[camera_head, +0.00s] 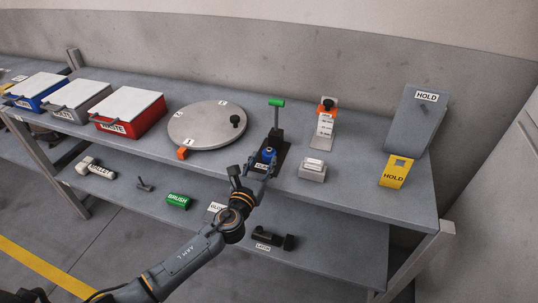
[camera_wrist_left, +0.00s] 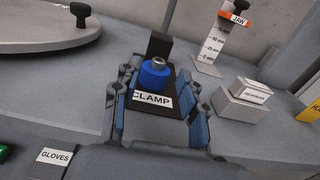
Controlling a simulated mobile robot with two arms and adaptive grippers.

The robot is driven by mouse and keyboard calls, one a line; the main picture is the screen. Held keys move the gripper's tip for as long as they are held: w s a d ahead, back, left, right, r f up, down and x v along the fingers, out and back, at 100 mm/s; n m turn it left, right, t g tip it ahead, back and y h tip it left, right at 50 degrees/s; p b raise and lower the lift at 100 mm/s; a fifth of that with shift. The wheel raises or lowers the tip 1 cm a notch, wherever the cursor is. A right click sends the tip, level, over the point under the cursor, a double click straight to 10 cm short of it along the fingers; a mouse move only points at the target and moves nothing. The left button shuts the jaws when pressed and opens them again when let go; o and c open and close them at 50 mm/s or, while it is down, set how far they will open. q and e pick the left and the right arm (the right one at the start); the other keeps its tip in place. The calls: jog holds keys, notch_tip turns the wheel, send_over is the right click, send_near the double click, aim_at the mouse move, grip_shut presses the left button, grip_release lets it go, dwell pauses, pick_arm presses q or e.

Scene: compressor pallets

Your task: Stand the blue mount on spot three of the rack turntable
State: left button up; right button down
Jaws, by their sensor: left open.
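The blue mount (camera_wrist_left: 154,76) stands upright on the dark base of the clamp (camera_wrist_left: 178,105). It is small in the head view (camera_head: 269,154). My left gripper (camera_head: 259,170) is open, its two fingers reaching toward the mount from the front. In the left wrist view the open fingers (camera_wrist_left: 157,90) lie on either side of the mount; I cannot tell whether they touch it. The round grey turntable (camera_head: 207,127) lies left of the clamp, with numbered labels on its top, a black knob and an orange tab at its front edge. My right gripper is not in view.
The clamp's green-handled lever (camera_head: 276,103) rises behind the mount. A small grey block (camera_head: 312,171) and an orange-topped gauge (camera_head: 325,130) stand to the right. A red bin (camera_head: 130,115) stands left of the turntable. The lower shelf holds a green brush box (camera_head: 178,201).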

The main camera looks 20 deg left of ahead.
aim_at(268, 151)
pick_arm(q)
jog(key=w, duration=0.4)
jog(key=shift+w+f, duration=0.15)
jog(key=shift+w, duration=0.2)
jog(key=shift+s, duration=0.1)
grip_shut()
